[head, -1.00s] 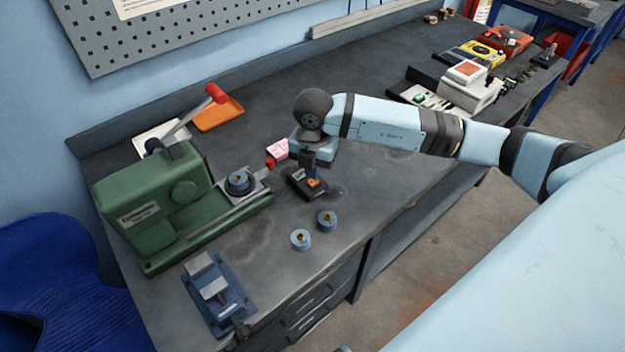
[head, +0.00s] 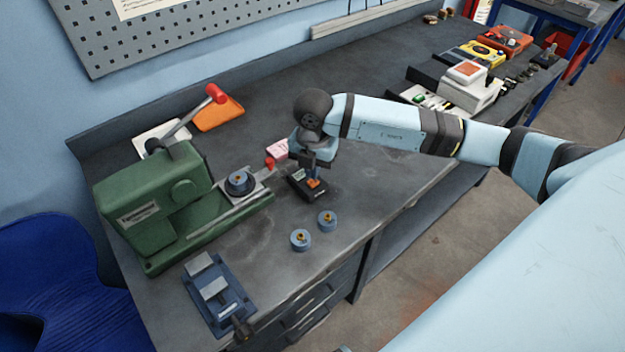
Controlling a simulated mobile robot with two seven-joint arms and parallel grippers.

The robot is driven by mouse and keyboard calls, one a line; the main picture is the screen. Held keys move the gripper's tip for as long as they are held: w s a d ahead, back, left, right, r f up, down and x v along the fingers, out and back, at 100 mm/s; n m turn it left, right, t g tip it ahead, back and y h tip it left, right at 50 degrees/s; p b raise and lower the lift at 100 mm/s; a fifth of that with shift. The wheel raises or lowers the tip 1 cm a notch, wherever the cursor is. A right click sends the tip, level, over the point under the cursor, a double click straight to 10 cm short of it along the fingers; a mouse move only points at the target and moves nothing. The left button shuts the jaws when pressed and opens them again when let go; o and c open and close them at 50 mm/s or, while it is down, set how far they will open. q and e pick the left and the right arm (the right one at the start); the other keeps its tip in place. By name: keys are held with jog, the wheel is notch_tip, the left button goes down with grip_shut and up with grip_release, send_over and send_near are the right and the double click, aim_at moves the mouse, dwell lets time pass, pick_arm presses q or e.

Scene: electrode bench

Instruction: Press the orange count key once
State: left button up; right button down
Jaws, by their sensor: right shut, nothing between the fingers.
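The small black counter box (head: 305,193) lies on the dark bench top, right of the green machine. Its orange count key (head: 315,184) shows at the box's right side, partly hidden by my fingers. My right gripper (head: 311,177) is shut and empty, pointing down over the box. Its fingertips are at or just above the orange key; I cannot tell whether they touch it. My left gripper is not in view.
A green machine (head: 150,210) with a red-knobbed lever stands left of the box. Two blue-grey round pieces (head: 301,241) (head: 327,221) sit in front. A blue vise (head: 216,295) is near the front edge.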

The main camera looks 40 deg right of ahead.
jog(key=shift+f+b, duration=0.9)
jog(key=shift+f, duration=0.45)
dwell(0.9)
jog(key=shift+r, duration=0.1)
jog(key=shift+r+p, duration=2)
jog(key=shift+r, duration=1)
